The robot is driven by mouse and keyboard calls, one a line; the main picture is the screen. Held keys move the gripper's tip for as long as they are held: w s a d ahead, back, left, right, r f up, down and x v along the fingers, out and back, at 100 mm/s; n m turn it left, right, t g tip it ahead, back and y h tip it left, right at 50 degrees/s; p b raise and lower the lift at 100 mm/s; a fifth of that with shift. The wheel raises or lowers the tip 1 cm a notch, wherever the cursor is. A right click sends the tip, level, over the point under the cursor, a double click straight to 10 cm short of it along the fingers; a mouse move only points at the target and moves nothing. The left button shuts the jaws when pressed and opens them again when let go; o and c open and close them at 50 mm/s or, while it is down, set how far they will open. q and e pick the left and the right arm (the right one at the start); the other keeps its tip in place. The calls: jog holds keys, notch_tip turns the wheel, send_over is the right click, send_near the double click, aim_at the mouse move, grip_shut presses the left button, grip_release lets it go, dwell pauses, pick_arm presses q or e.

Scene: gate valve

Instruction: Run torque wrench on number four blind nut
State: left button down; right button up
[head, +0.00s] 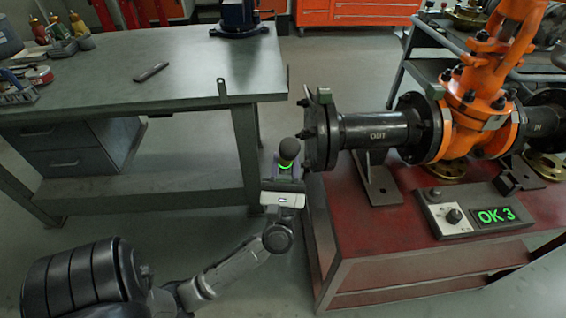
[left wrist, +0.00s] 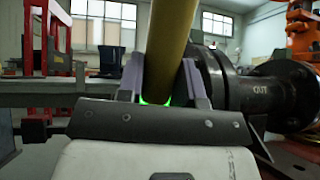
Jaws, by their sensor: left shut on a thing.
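In the head view my left gripper (head: 288,172) is shut on the torque wrench (head: 289,150), whose dark round end and glowing green ring show above the fingers. In the left wrist view the fingers (left wrist: 158,85) clasp its thick yellow shaft (left wrist: 171,45), with green light at the base. The wrench is just left of the dark blind flange (head: 323,140) on the OUT end of the pipe. Nuts (head: 306,133) stick out of the flange's left face. Whether the wrench sits on a nut is hidden. My right gripper is not in view.
The orange gate valve (head: 468,125) and black pipe (head: 375,132) stand on a red bench (head: 410,262). A control box (head: 470,210) there reads "OK 3" in green. A grey workbench (head: 200,70) holding a dark bar (head: 151,72) stands left; a narrow floor gap lies between.

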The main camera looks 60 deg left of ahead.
pick_arm(q)
jog(key=shift+w+d+r, duration=0.1)
jog(key=shift+w+d, duration=0.2)
jog(key=shift+w, duration=0.35)
jog(key=shift+w+d, duration=0.25)
jog(key=shift+w, duration=0.35)
jog(key=shift+w+d+b, duration=0.25)
jog(key=shift+w+b, duration=0.1)
jog(key=shift+w, duration=0.1)
dwell(1.9)
jog(key=shift+s+a, duration=0.1)
jog(key=shift+s, duration=0.1)
dwell(1.9)
jog(key=shift+s+a, duration=0.25)
jog(key=shift+s, duration=0.4)
jog(key=shift+s+a, duration=0.3)
jog(key=shift+s, duration=0.3)
jog(key=shift+s+a, duration=0.25)
jog(key=shift+s, duration=0.4)
jog(key=shift+d, duration=0.1)
